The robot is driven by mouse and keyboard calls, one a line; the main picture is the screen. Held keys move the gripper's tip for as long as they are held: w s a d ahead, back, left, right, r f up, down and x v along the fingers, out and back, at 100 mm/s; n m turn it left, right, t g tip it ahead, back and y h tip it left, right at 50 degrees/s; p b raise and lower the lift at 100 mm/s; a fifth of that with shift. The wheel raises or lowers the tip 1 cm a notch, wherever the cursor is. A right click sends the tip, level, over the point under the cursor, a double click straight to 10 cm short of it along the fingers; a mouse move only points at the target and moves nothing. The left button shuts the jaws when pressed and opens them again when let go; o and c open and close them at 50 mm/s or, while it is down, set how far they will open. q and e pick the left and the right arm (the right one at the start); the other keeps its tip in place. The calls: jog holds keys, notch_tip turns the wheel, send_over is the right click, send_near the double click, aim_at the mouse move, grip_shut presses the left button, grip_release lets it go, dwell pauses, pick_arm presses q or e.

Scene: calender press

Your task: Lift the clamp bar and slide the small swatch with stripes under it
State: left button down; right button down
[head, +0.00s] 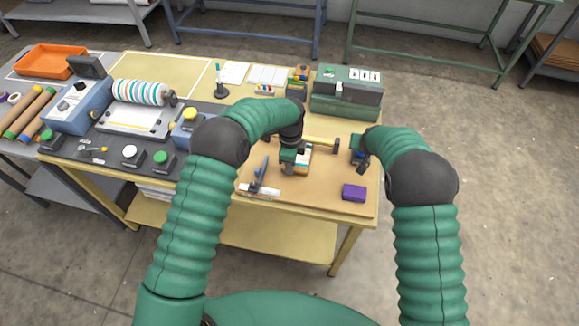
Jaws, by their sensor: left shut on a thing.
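The yellow clamp bar (322,141) lies across the back of the tan board, with a dark block at its right end. Its left end is hidden behind my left gripper (289,168). That gripper is shut and appears to have hold of the bar; the grip itself is too small to see clearly. A small pale and orange piece (303,161), perhaps the striped swatch, shows just right of the gripper; its stripes are not clear. My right gripper (361,167) hangs over the board's right edge, apart from the bar; its opening cannot be made out.
A purple block (354,193) lies at the board's front right. A blue-grey upright tool (260,174) and a white strip (259,190) are at its left. A green machine (347,90) stands behind. The press with a striped roller (140,93) is left. The board's front middle is clear.

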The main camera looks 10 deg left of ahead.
jog(key=shift+s+f, duration=0.15)
jog(key=shift+f, duration=0.1)
pick_arm(q)
jog(key=c, duration=1.2)
grip_release()
jog(key=shift+s+r, duration=0.5)
jog(key=shift+r, duration=0.5)
jog(key=shift+s+r, duration=0.5)
jog(key=shift+r, duration=0.5)
jog(key=shift+s+r, duration=0.5)
jog(key=shift+r, duration=0.5)
pick_arm(e)
jog(key=shift+r, duration=0.1)
